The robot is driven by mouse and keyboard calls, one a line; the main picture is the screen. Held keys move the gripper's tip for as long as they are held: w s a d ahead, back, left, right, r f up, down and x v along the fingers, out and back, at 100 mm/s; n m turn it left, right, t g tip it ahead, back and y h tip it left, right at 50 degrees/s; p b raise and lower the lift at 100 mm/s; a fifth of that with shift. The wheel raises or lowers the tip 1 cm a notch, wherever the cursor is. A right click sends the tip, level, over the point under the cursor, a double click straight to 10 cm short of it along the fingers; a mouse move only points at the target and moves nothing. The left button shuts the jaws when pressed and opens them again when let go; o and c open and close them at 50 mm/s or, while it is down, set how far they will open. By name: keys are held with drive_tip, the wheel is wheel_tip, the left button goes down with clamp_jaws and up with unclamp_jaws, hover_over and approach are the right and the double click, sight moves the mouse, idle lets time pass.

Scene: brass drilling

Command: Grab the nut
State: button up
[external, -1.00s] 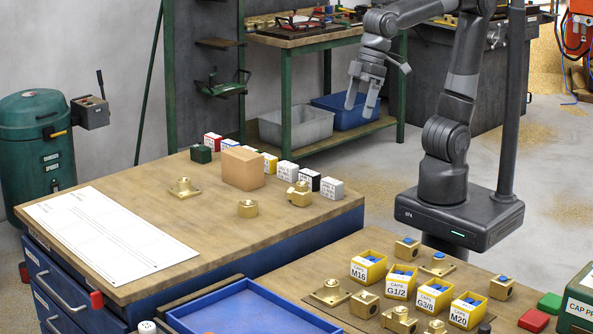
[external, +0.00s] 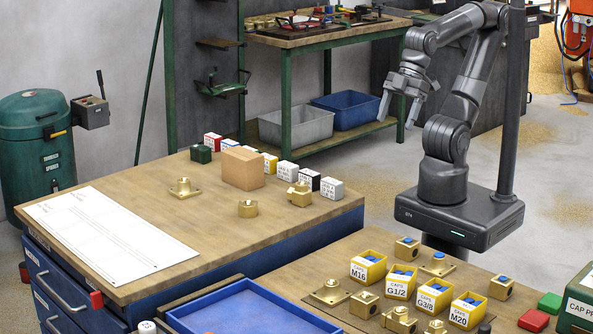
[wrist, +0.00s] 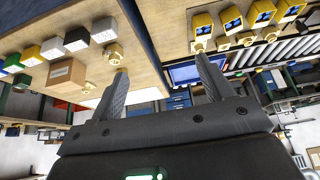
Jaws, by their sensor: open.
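A plain hexagonal brass piece (external: 248,208), likely the nut, stands on the wooden table. A flanged brass fitting (external: 184,188) is to its left and a brass elbow-like fitting (external: 300,194) to its right. My gripper (external: 398,114) is open and empty, in the air behind and to the right of that table, well apart from all brass parts.
A cardboard-brown block (external: 243,169) and several small labelled boxes line the table's back. A white sheet (external: 105,235) covers its left. The front bench holds yellow cap bins (external: 368,267), more brass fittings and a blue tray (external: 250,312). The table around the hexagonal piece is clear.

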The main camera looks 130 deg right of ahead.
drive_tip(key=shift+c, duration=0.5)
drive_tip(key=m+g, duration=0.4)
drive_tip(key=g, duration=0.2)
hover_over(249, 202)
wheel_tip(249, 202, down, 10)
drive_tip(key=f, duration=0.5)
drive_tip(key=shift+w+d, duration=0.2)
drive_tip(key=shift+d, duration=0.05)
drive_tip(key=f, duration=0.5)
drive_tip(key=shift+s+a+f, duration=0.1)
drive_tip(key=shift+a+f, duration=0.2)
